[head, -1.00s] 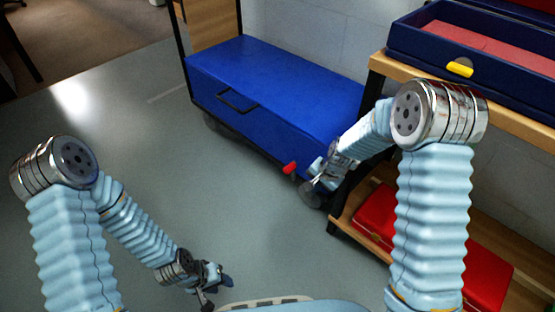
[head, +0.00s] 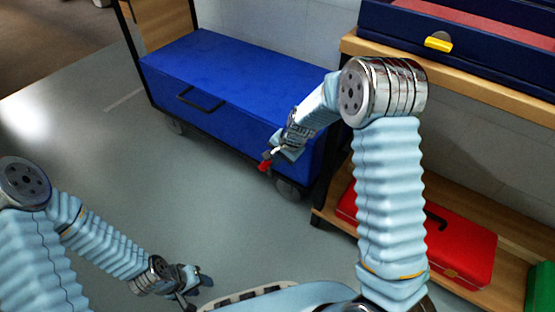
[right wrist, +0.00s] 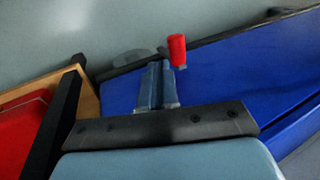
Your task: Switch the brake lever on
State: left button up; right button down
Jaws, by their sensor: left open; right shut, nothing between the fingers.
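The brake lever (head: 265,165) is a small red handle low on the near corner of the blue cart (head: 225,75), close to a caster wheel. It also shows in the right wrist view (right wrist: 177,50), just beyond and right of the fingertips. My right gripper (head: 277,152) is shut and empty, right beside the lever; I cannot tell whether they touch. Its shut fingers fill the middle of the right wrist view (right wrist: 157,85). My left gripper (head: 198,282) is open and empty, low over the floor, far from the lever.
A wooden shelf unit (head: 465,75) stands right of the cart, close to my right arm. It carries a dark blue case (head: 385,28) on top and a red case (head: 465,245) below. A green object (head: 541,287) shows at the lower right. The floor to the left is clear.

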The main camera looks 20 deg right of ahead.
pick_arm(q)
jog(key=shift+f+b, duration=0.65)
jog(key=shift+f, duration=0.15)
pick_arm(e)
jog(key=x, duration=0.7)
